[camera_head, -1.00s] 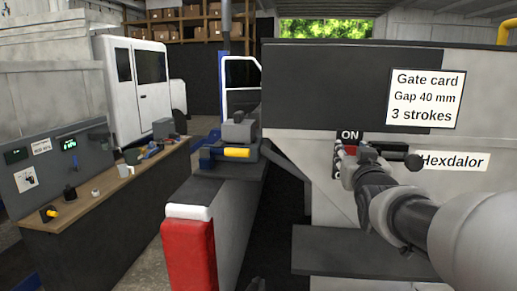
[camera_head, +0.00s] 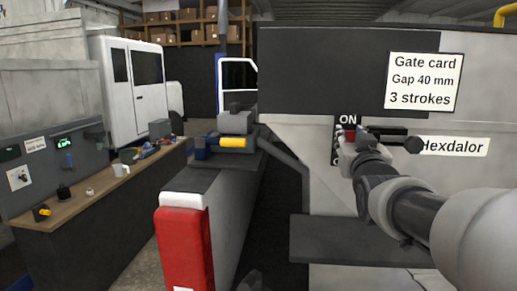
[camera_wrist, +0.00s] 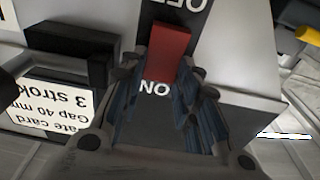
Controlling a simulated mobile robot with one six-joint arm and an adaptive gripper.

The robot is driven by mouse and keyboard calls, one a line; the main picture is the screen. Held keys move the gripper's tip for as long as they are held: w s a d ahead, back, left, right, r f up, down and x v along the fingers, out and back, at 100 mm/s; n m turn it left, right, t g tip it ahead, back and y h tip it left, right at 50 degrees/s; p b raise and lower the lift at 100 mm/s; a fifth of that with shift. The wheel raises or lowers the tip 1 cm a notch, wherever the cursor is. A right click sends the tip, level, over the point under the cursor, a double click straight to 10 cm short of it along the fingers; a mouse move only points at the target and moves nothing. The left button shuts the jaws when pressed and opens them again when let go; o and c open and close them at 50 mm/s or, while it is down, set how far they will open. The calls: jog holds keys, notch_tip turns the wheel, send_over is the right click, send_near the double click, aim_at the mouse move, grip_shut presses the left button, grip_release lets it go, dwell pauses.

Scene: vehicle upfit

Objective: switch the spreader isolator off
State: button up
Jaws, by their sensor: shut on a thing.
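The spreader isolator is a dark plate (camera_head: 347,119) on the grey hopper side, with ON at its top and a red handle (camera_head: 349,132) just below. The lower lettering is mostly hidden by my gripper (camera_head: 346,143). In the wrist view the plate is upside down, with OFF at the top edge, partly cut off, and ON nearer my palm. There the red handle (camera_wrist: 170,54) stands between the fingertips of my gripper (camera_wrist: 168,75), which is shut on it. The finger pads are blue.
A black bar (camera_wrist: 75,50) juts out beside the isolator. The gate card (camera_head: 424,82) and the Hexdalor label (camera_head: 454,147) are on the hopper side. A dark ledge (camera_head: 345,240) lies below my arm. A workbench (camera_head: 110,190) stands at the left.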

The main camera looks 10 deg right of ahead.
jog(key=shift+s+f+t+h+b, duration=0.1)
jog(key=shift+f+t+h+b, duration=0.4)
jog(key=shift+b, duration=2.7)
jog(key=shift+r+t+b, duration=0.1)
jog(key=shift+t+b, duration=0.5)
jog(key=shift+b, duration=0.3)
jog(key=shift+r, duration=0.15)
jog(key=o, duration=0.8)
jog(key=v, duration=1.2)
jog(key=shift+s, duration=0.1)
